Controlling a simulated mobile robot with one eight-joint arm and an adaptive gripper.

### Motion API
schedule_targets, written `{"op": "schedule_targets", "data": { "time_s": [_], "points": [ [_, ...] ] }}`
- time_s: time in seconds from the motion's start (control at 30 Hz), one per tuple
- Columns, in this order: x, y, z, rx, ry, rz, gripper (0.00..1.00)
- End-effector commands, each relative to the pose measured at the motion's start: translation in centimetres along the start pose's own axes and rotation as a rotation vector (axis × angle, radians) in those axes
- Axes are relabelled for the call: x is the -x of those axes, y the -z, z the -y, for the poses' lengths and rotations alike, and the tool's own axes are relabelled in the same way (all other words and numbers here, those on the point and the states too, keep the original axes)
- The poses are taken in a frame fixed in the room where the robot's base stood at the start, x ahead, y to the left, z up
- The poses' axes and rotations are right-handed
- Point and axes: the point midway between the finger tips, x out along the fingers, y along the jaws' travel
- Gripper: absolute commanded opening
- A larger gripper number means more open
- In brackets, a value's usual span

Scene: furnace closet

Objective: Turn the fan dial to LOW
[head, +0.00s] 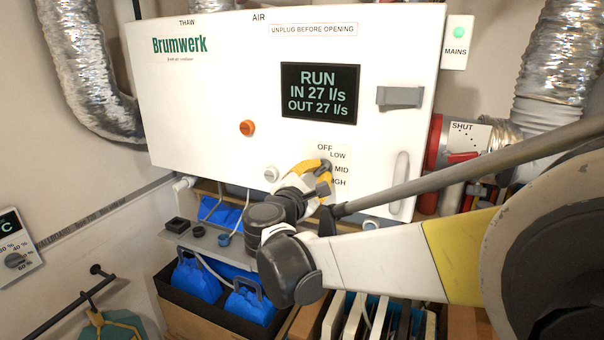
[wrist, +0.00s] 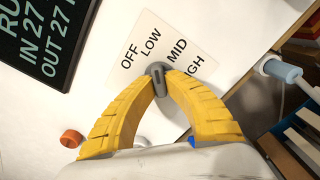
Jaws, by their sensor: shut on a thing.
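The fan dial (wrist: 156,70) is a small grey knob on the white Brumwerk unit (head: 210,85). A white label plate (wrist: 146,40) beside it reads OFF, LOW, MID and HIGH; it also shows in the head view (head: 322,153). My gripper (wrist: 157,76) has its two yellow fingers shut on the dial, one on each side. In the head view my gripper (head: 325,178) covers the dial and part of the label. I cannot tell for sure which word the dial points to.
A dark display (head: 320,92) reads RUN, IN 27 l/s, OUT 27 l/s. An orange knob (head: 247,128) and a grey latch (head: 400,97) stick out from the front panel. Blue containers (head: 197,278) stand below, and a red-collared duct (head: 437,142) is at right.

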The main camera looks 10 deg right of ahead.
Motion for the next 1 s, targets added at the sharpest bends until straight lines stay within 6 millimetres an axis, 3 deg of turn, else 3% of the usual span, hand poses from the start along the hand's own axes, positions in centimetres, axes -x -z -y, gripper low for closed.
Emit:
{"op": "schedule_targets", "data": {
  "time_s": [0.4,0.43,0.5,0.83,1.0],
  "points": [
    [0.0,0.0,-0.1,0.007,-0.001,0.001,0.00],
    [0.0,0.0,-0.1,0.007,-0.001,0.001,0.18],
    [0.0,0.0,-0.1,0.007,-0.001,0.001,0.35],
    [0.3,0.0,0.0,0.006,-0.001,0.000,0.35],
    [2.6,0.1,-0.1,0.006,-0.003,-0.003,0.35]
  ]
}}
